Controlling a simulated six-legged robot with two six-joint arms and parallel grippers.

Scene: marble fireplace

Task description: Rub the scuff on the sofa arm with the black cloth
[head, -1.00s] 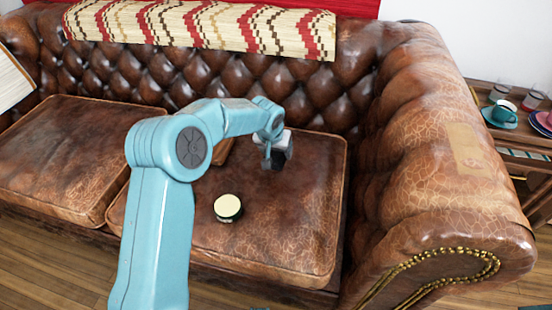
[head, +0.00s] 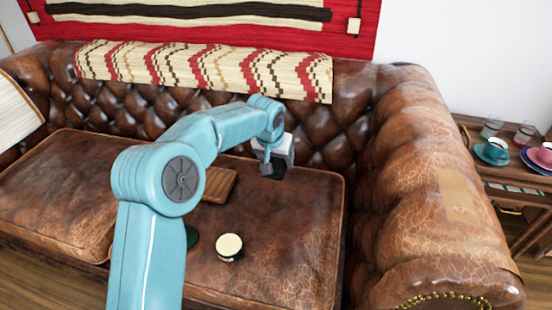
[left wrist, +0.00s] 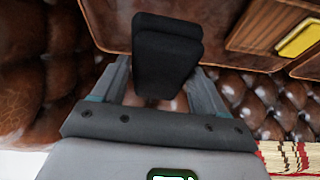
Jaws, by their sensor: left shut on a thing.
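The black cloth (head: 275,171) is a dark folded pad. My left gripper (head: 270,160) is shut on it, over the back of the right seat cushion. In the left wrist view the cloth (left wrist: 166,58) sits between the two fingers of my left gripper (left wrist: 160,88). The scuff (head: 461,192) is a pale tan patch on top of the brown leather sofa arm (head: 410,215) at the right. The gripper and cloth are well to the left of it, apart from the arm. My right gripper is not in view.
A round tin with a cream lid (head: 229,246) and a brown wooden piece (head: 220,185) are on the seat. My left arm hides part of the seat. A patterned throw (head: 205,68) hangs over the backrest. A side table with cups (head: 495,150) stands beyond the sofa arm.

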